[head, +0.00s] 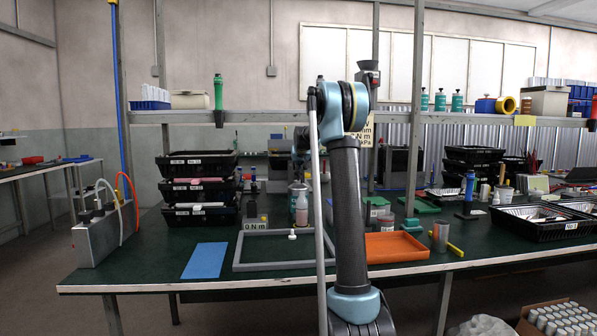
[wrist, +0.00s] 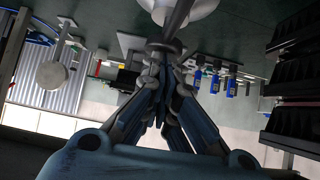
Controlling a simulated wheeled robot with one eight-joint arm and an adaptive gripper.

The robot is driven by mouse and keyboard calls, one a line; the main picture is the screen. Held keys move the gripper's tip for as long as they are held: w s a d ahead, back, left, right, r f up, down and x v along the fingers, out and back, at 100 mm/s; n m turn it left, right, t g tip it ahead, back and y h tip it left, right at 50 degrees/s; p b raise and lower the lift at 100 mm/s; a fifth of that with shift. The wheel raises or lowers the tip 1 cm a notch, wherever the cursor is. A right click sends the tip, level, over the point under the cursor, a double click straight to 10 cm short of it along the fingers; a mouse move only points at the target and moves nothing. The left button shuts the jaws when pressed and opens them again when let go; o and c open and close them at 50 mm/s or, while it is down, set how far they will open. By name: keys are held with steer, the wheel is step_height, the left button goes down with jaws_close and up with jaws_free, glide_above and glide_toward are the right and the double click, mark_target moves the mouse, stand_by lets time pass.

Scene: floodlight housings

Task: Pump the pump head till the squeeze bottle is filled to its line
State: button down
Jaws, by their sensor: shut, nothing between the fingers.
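In the wrist view my gripper (wrist: 163,62) is shut, with its fingertips close together and nothing between them. A dark round pump head (wrist: 164,45) is right at the fingertips. Its metal stem (wrist: 178,18) runs to a white rounded lid (wrist: 190,6) at the top edge. I cannot tell whether the fingertips touch the pump head. In the head view a pale, pinkish bottle (head: 302,209), likely the squeeze bottle, stands upright on the bench just left of my arm. Its line and fill level are too small to read. My arm hides the gripper's tips there.
Stacked black bins (head: 199,190) stand left of the bottle. A grey frame (head: 245,266) with a small white piece (head: 292,234), a blue mat (head: 205,261) and an orange tray (head: 396,247) lie in front. A shelf (head: 270,118) crosses above. Black trays (head: 535,222) fill the right.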

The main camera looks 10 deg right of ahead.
step_height(320, 180, up, 3)
steer(key=shift+s+f, duration=0.1)
steer(key=shift+s, duration=0.05)
steer(key=v, duration=1)
steer(key=shift+r, duration=0.25)
stand_by(0.6)
steer(key=d+r, duration=0.1)
steer(key=r, duration=0.1)
steer(key=shift+d+r+m+y, duration=0.25)
steer(key=shift+d+m+y, duration=0.05)
steer(key=shift+d+y, duration=0.1)
steer(key=shift+w, duration=0.25)
steer(key=x, duration=0.4)
steer(key=s+f+x, duration=0.1)
steer(key=x, duration=0.3)
steer(key=f+x, duration=0.1)
steer(key=x, duration=0.2)
steer(key=shift+a+f, duration=0.1)
steer(key=shift+f, duration=0.7)
